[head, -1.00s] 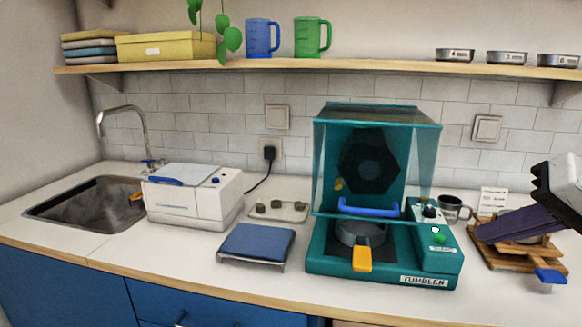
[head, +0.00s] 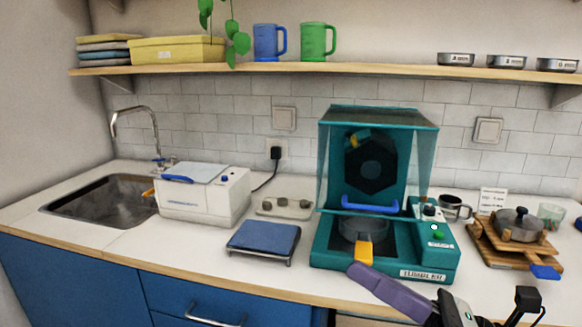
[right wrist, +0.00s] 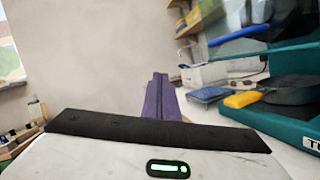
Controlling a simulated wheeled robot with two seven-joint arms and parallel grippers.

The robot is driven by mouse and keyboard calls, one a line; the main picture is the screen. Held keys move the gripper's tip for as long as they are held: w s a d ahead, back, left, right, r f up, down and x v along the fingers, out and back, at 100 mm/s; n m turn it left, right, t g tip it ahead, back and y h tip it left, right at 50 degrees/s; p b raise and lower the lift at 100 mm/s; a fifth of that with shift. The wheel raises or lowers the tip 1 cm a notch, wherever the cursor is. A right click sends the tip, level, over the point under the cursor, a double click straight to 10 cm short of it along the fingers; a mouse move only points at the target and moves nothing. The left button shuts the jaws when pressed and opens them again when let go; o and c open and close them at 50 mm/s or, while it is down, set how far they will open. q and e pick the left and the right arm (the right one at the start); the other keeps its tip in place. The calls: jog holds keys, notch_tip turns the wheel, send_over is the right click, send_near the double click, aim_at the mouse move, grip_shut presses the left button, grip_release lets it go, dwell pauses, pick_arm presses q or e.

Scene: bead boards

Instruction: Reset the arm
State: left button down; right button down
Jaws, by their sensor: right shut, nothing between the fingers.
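My right arm comes in at the bottom right of the head view. Its right gripper (head: 356,270) has purple fingers pressed together with nothing between them. The fingertips show just in front of the teal machine (head: 430,262), by the yellow handle (head: 364,252) of the grey pan (head: 364,229); I cannot tell whether they touch it. In the right wrist view the closed purple fingers (right wrist: 158,92) point away from the camera, with the yellow handle (right wrist: 243,99) to their right. My left gripper is not in view.
The machine's clear hood (head: 420,165) is raised. A blue-topped stand (head: 264,237), a white box machine (head: 203,195) and a sink (head: 100,200) stand to the left. A wooden board (head: 500,255) with a lidded pot (head: 519,224) is at right. The front counter strip is narrow.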

jog(key=s+d+f+m+t+h, duration=0.15)
jog(key=d+f+m+h, duration=0.4)
jog(key=f+m, duration=0.8)
jog(key=d+f+m+t+h, duration=0.25)
jog(key=f+m+h, duration=0.65)
jog(key=m, duration=0.7)
jog(key=s+a+f+m+g, duration=0.1)
jog(key=s+f+m+g, duration=0.2)
jog(key=s+f+m, duration=0.2)
jog(key=s+a+f+m+g, duration=0.2)
jog(key=s+f+m, duration=0.4)
jog(key=s+f, duration=0.4)
notch_tip(320, 180, down, 4)
jog(key=shift+s+a+g+h+p, duration=0.25)
jog(key=shift+s+g+h+p, duration=0.15)
jog(key=shift+g, duration=0.4)
